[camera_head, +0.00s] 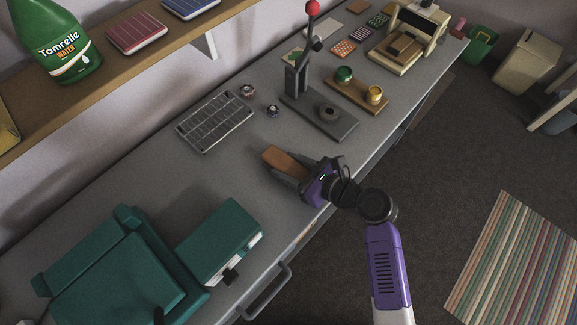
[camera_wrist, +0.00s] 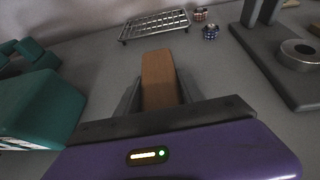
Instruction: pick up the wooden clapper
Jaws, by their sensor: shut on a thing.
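The wooden clapper (camera_head: 283,160) is a brown wooden block over the grey table, in the middle of the head view. My gripper (camera_head: 292,171) is shut on it, with its dark fingers along the clapper's sides. In the wrist view the clapper (camera_wrist: 158,78) points away from me between the two fingers (camera_wrist: 159,95). Its near end is hidden by the gripper body. I cannot tell whether the clapper touches the table.
A wire rack (camera_head: 215,120) and two small spools (camera_head: 273,110) lie behind the clapper. A dark press (camera_head: 320,112) with a red knob stands beyond to the right. A teal sewing machine or case (camera_head: 220,243) stands to the left. Bare table surrounds the clapper.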

